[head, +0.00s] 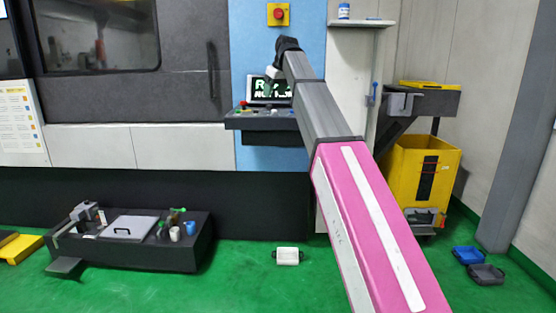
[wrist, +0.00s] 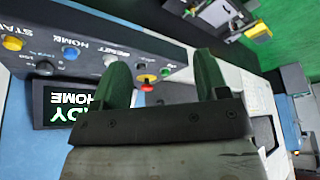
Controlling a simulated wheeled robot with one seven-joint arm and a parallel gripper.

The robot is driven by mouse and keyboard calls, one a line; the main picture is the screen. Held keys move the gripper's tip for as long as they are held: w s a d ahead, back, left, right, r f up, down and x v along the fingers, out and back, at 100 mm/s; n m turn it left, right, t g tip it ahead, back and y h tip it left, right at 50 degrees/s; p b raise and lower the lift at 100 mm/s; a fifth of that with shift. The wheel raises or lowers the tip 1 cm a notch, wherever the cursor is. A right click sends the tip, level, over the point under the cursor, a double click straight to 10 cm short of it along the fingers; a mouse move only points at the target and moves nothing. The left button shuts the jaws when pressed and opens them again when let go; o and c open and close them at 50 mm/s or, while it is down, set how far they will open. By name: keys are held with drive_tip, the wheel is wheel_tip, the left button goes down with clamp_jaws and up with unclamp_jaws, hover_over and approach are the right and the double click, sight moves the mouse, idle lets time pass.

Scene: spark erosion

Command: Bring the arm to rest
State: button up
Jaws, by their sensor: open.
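My arm (head: 322,110) reaches forward and up from the lower right of the head view to the machine's control console (head: 262,121). Its end is small there, beside the console screen (head: 268,90), and the fingers cannot be made out. In the wrist view my gripper (wrist: 163,75) is open, with two green fingers apart and nothing between them. The console (wrist: 105,42) with its buttons lies beyond the fingertips. The screen (wrist: 62,103) shows "HOME" and part of another word, upside down. A red button on yellow (wrist: 147,80) appears between the fingers. Contact cannot be told.
A low dark bench (head: 135,256) with a tray and small items stands at left. A white container (head: 288,256) lies on the green floor. A yellow bin (head: 425,170) stands right, with a blue box (head: 467,255) near it. Open floor lies in front.

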drive_tip(key=s+d+f+m+g+h, duration=0.1)
drive_tip(key=s+d+f+m, duration=0.2)
drive_tip(key=f, duration=1)
drive_tip(key=s+d+f, duration=0.3)
drive_tip(key=d+f, duration=0.1)
drive_tip(key=f, duration=0.8)
drive_tip(key=s+d+f+m+g+h, duration=0.1)
drive_tip(key=s+d+f+m, duration=0.2)
drive_tip(key=f, duration=1)
drive_tip(key=s+d+f+m, duration=0.1)
drive_tip(key=s+d+f, duration=0.2)
drive_tip(key=s+f, duration=0.4)
drive_tip(key=s+d+f+g, duration=0.1)
drive_tip(key=s+d+f, duration=0.3)
drive_tip(key=s+f, duration=0.3)
drive_tip(key=s+d+f+m+h, duration=0.1)
drive_tip(key=s+d+f, duration=0.2)
drive_tip(key=s+f, duration=0.5)
wheel_tip(320, 180, down, 2)
drive_tip(key=shift+d+f+m, duration=0.1)
drive_tip(key=shift+d+m, duration=0.05)
drive_tip(key=shift+m, duration=0.15)
